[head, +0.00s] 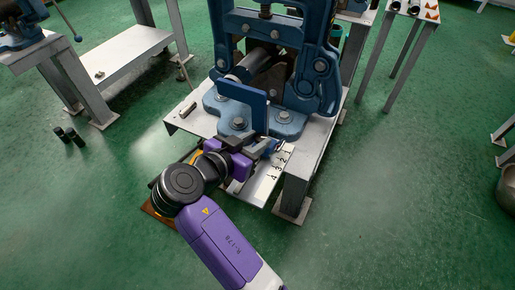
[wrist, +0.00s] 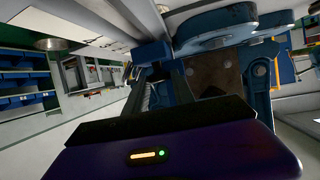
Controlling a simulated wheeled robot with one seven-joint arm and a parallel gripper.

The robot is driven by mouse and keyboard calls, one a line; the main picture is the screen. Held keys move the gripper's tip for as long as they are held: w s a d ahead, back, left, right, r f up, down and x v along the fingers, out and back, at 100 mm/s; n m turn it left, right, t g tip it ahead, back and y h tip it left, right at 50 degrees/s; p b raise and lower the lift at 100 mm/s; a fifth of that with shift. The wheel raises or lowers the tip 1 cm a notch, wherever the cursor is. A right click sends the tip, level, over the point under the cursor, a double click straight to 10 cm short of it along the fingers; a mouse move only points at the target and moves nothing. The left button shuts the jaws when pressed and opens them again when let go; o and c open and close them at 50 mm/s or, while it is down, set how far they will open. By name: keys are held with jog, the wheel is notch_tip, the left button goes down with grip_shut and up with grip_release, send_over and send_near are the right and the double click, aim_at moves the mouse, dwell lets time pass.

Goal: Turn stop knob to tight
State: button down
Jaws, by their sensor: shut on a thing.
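The blue pipe vise (head: 318,75) stands on a grey metal bench. A flat blue stop plate (head: 245,104) stands upright in front of it, by a numbered scale strip (head: 270,177). My gripper (head: 275,147) reaches in low at the bench's front edge, beside the scale. It is shut on the stop knob, which is mostly hidden by the fingers in the head view. In the wrist view the fingers (wrist: 163,78) point at a small blue block (wrist: 152,53) at their tips. The knob's turn angle cannot be told.
A grey pipe (head: 250,65) lies in the vise. A small rod (head: 188,110) lies on the bench's left part. Bench legs stand close to my arm on the right.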

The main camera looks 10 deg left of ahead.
jog(key=shift+a+f+m+g+h+b, duration=0.15)
jog(key=shift+f+m+g+h+b, duration=0.2)
jog(key=shift+m+h+b, duration=0.2)
jog(key=shift+r+g, duration=0.1)
jog(key=shift+g, duration=0.15)
jog(key=c, duration=1.2)
grip_release()
jog(key=shift+o, duration=0.5)
jog(key=shift+r+m, duration=0.1)
jog(key=shift+m, duration=0.15)
jog(key=v, duration=0.7)
jog(key=shift+s+a, duration=0.3)
